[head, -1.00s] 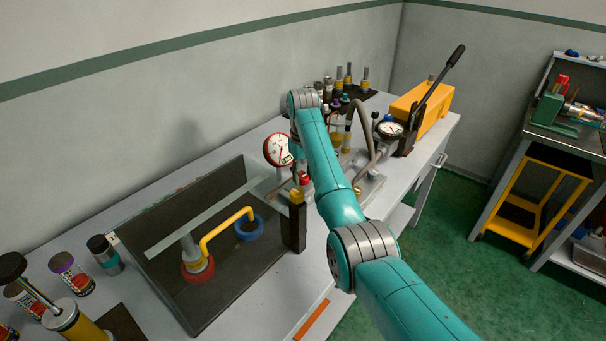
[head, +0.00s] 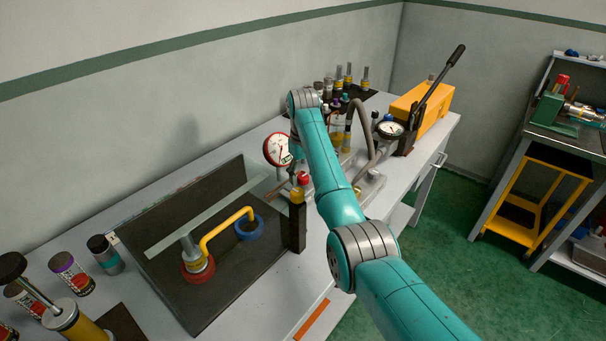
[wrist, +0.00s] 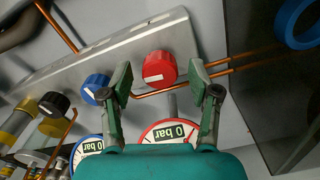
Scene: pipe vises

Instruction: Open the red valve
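The red valve is a round red knob (wrist: 160,68) with a white label, on a silver manifold plate (wrist: 130,50). In the wrist view my gripper (wrist: 161,82) is open, with one fingertip on each side of the red knob. Gaps show between knob and fingertips in the picture; contact and depth are hard to judge. In the head view my arm partly hides the manifold and gripper.
A blue knob (wrist: 96,88) sits close beside the left finger, with a black knob (wrist: 54,103) farther left. Copper pipes (wrist: 190,78) run behind the right finger.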

